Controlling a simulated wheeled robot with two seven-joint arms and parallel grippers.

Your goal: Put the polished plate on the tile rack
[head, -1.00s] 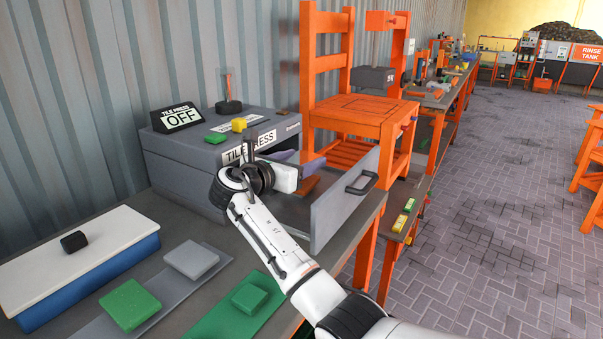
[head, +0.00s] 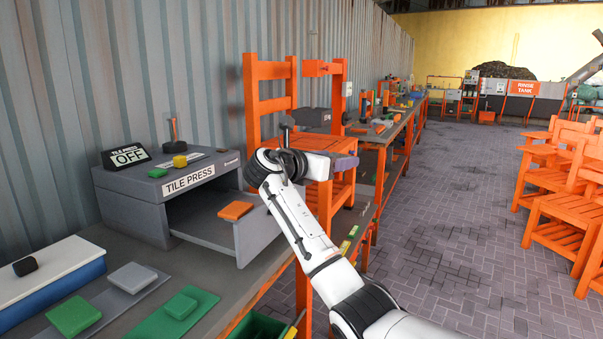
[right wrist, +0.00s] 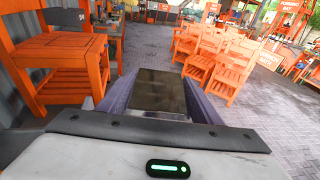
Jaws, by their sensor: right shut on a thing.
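My right gripper (head: 345,162) is out past the right side of the tile press, in front of the orange chair in the head view. In the right wrist view its two purple fingers (right wrist: 158,98) are shut on a dark, glossy flat plate (right wrist: 158,88), seemingly the polished plate. The arm and fingers hide this plate in the head view. My left gripper is not in view. I cannot make out for sure which thing is the tile rack.
The grey tile press (head: 150,207) has its drawer (head: 262,235) open, with an orange tile (head: 236,210) in it. Green and grey tiles (head: 132,277) lie on mats at front left. An orange chair (head: 270,105) stands behind; a long bench (head: 400,135) runs away.

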